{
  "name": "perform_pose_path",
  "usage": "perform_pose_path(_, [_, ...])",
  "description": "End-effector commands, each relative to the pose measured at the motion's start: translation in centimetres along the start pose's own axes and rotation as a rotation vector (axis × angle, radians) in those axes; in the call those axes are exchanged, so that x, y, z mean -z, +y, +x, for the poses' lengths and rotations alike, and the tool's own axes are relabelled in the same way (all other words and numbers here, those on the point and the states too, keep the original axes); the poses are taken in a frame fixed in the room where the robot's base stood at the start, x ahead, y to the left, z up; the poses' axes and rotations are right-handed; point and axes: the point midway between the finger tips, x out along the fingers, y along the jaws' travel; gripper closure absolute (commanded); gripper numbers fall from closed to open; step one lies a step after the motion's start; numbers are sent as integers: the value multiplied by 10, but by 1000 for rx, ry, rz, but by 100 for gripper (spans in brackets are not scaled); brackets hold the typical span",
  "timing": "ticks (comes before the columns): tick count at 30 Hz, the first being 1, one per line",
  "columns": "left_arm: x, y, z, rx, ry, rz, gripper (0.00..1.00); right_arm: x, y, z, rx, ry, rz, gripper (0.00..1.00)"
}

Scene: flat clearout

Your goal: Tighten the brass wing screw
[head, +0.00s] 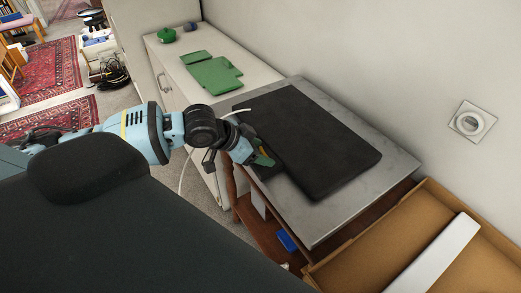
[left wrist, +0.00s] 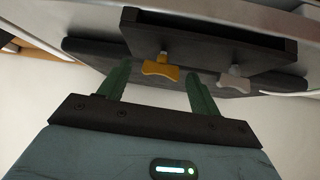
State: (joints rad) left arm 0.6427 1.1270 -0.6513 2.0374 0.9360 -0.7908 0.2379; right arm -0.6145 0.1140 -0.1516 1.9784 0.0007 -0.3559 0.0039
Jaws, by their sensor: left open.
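The brass wing screw (left wrist: 160,68) shows in the left wrist view, on the dark block (left wrist: 215,39) with its wing outward. A grey wing screw (left wrist: 234,80) sits on the same block to its right. My left gripper (left wrist: 156,80) is open, with its two green fingers on either side of the brass screw and apart from it. In the head view my left gripper (head: 262,160) is at the near left edge of the metal-topped table (head: 328,230), beside the black slab (head: 310,140). The brass screw itself is hard to make out there. My right gripper is not in view.
A white cabinet (head: 170,75) with green pieces (head: 214,74) on top stands behind the table. A cardboard box (head: 385,235) with a white bar (head: 435,255) is at the lower right. A blue item (head: 286,240) lies under the table. A wall bounds the right side.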

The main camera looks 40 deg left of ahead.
Motion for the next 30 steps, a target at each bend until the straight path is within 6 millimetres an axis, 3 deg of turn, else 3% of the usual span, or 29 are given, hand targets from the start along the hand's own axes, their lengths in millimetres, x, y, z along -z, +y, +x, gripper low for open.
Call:
perform_pose_path(9, [0,0,3,0,0,0,36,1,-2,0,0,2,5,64])
perform_pose_path(20, [0,0,3,0,0,0,81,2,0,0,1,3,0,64])
perform_pose_path(30, [-1,-1,3,-32,-2,31,81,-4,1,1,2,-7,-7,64])
